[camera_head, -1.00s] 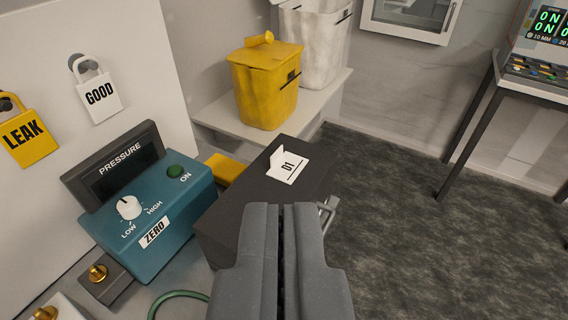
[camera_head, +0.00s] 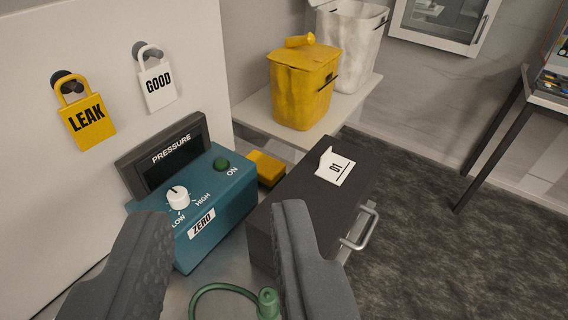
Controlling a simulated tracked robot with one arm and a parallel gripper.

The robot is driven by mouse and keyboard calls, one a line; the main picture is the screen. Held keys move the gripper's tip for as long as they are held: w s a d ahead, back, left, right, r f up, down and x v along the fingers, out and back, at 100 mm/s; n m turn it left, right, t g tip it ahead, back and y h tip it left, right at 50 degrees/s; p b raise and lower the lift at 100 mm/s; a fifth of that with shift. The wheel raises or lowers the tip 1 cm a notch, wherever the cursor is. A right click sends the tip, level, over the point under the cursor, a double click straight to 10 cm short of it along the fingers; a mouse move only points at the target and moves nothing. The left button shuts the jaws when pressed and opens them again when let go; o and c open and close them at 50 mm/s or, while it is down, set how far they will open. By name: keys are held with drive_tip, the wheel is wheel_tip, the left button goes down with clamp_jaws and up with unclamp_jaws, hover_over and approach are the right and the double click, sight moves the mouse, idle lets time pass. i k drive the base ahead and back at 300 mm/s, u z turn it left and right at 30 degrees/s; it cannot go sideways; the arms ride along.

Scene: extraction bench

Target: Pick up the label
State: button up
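A small white folded label (camera_head: 336,168) with dark print stands on top of a dark box (camera_head: 290,200) with a metal handle, right of the middle. Two tag-like padlocks hang on the wall panel at the left: a yellow one reading LEAK (camera_head: 87,118) and a white one reading GOOD (camera_head: 158,88). My gripper (camera_head: 222,214) is open and empty, its two fingers wide apart low in the picture. The right finger overlaps the front of the dark box in view. The white label appears beyond and right of that finger, clear of it.
A teal pressure box (camera_head: 225,192) with a white knob shows between and beyond the fingers. A green hose (camera_head: 215,288) lies below. A yellow bin (camera_head: 302,95) and a white bin (camera_head: 352,45) stand on a shelf behind. Dark floor lies at the right.

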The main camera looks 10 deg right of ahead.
sight(333, 168)
drive_tip(key=z, duration=0.5)
drive_tip(key=i, duration=0.1)
drive_tip(key=u, duration=2.85)
drive_tip(key=k, duration=1.2)
drive_tip(key=z, duration=1.9)
drive_tip(key=i, duration=1)
